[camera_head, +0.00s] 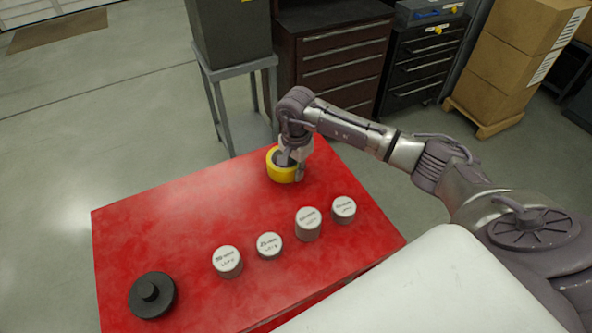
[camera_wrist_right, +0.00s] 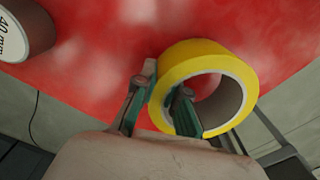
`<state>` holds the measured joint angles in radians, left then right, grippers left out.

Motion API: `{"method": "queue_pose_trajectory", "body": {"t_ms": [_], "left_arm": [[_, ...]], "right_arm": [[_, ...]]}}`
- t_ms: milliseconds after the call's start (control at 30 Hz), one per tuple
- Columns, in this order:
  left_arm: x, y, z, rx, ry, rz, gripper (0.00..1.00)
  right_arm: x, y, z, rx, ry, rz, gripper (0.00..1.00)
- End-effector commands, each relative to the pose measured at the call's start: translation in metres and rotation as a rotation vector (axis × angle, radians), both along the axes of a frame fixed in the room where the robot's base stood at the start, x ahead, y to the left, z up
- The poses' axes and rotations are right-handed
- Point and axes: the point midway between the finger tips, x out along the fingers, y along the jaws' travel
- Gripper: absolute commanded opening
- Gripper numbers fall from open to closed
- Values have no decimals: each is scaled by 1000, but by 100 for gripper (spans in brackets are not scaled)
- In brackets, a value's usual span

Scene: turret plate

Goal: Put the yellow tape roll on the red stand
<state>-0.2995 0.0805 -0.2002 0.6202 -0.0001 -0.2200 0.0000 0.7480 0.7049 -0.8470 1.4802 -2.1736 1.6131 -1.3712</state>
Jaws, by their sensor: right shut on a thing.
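The yellow tape roll (camera_head: 282,175) is near the far right corner of the red stand (camera_head: 190,215), a box-like red block with a flat top. My right gripper (camera_head: 292,164) reaches down to the roll from above and is shut on its wall. In the right wrist view, one finger is inside the ring of the roll (camera_wrist_right: 205,52) and the other is outside it. I cannot tell whether the roll touches the red top or hangs just above it. My left gripper is not in view.
Several white-topped labelled cylinders (camera_head: 269,245) stand in a row along the near side of the red top. A black knobbed disc (camera_head: 152,296) lies at the near left. The far left of the top is clear. A grey table (camera_head: 238,72) stands behind.

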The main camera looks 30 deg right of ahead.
Motion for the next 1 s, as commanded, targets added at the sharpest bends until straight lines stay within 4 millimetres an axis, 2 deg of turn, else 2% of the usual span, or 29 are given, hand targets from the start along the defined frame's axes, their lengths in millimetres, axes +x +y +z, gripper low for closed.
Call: {"method": "queue_pose_trajectory", "body": {"t_ms": [33,167,500,533,667,1000], "left_arm": [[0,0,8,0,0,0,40],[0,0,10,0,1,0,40],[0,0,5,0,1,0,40],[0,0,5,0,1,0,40],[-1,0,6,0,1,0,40],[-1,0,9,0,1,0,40]], "right_arm": [[-1,1,-4,3,3,-2,0],[0,1,-16,2,0,0,0],[0,0,-21,1,-3,0,0],[0,0,-21,1,-2,0,12],[0,0,-20,2,-2,0,34],[0,0,-17,2,-2,0,35]]}}
